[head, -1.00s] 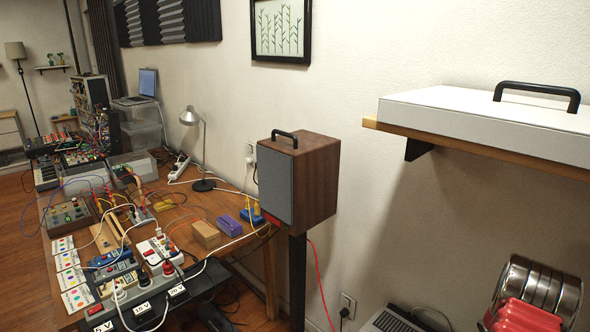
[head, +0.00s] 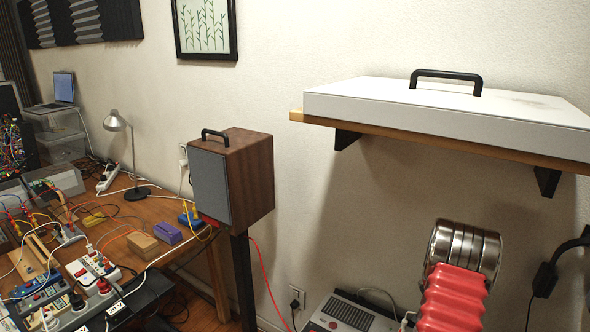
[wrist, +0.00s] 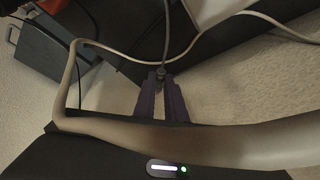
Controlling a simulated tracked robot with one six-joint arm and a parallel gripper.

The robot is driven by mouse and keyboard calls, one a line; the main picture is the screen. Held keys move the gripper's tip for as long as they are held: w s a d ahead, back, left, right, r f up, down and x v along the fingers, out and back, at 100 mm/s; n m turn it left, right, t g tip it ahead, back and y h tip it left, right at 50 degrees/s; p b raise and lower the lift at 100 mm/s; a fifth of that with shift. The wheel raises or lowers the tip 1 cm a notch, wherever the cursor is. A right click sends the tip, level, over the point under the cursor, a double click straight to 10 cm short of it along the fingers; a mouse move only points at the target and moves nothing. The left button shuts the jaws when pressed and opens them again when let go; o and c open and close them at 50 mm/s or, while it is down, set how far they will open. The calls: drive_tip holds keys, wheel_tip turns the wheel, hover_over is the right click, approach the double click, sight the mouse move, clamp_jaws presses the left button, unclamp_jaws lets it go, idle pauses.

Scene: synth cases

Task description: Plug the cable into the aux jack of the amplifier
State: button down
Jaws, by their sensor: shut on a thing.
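My gripper (wrist: 160,98) shows in the wrist view, its two purple fingers pointing up the picture. It is shut on a small dark plug (wrist: 160,76) at the fingertips. A thin grey cable (wrist: 166,35) runs up from the plug. What lies just past the plug is dark, and I cannot tell whether the plug touches it. In the head view my gripper is out of frame. A wooden cabinet with a grey front and black handle (head: 231,180) stands on a black post; it may be a speaker or the amplifier. No aux jack can be made out.
A thick beige cable (wrist: 190,138) crosses close to the wrist camera. A grey box (wrist: 45,52) is at its upper left. In the head view, a white case (head: 440,103) lies on a wall shelf, a grey device (head: 350,314) sits low, and a cluttered bench (head: 130,232) is left.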

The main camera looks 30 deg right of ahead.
drive_tip(key=shift+r, duration=0.25)
drive_tip(key=w+a+r+n, duration=0.1)
drive_tip(key=w+a+r, duration=0.1)
drive_tip(key=w+a, duration=0.1)
drive_tip(key=w+a+r+n+t, duration=0.1)
drive_tip(key=w+a+r+n, duration=0.1)
drive_tip(key=w+a, duration=0.2)
drive_tip(key=w+a+r+n+t, duration=0.1)
drive_tip(key=w+a+r+n, duration=0.1)
drive_tip(key=w+a, duration=0.2)
drive_tip(key=shift+w+a, duration=0.15)
drive_tip(key=shift+w, duration=1.3)
drive_tip(key=w+a+r+n+t+y, duration=0.1)
drive_tip(key=w+a+r+n, duration=0.35)
drive_tip(key=a, duration=0.65)
drive_tip(key=w+a+r+n+t+y, duration=0.1)
drive_tip(key=w+a+r+n, duration=0.3)
drive_tip(key=a, duration=0.7)
drive_tip(key=w+a+r+n+t, duration=0.25)
drive_tip(key=w+a, duration=0.35)
drive_tip(key=a, duration=0.5)
drive_tip(key=a+r+n+y, duration=0.1)
drive_tip(key=a+r+n, duration=0.1)
drive_tip(key=a, duration=0.6)
drive_tip(key=a+r+n+y, duration=0.1)
drive_tip(key=a+r+n, duration=0.1)
drive_tip(key=a, duration=0.7)
drive_tip(key=shift+s+r+n+y, duration=0.3)
drive_tip(key=shift+s+r+n, duration=0.15)
drive_tip(key=shift+n, duration=0.35)
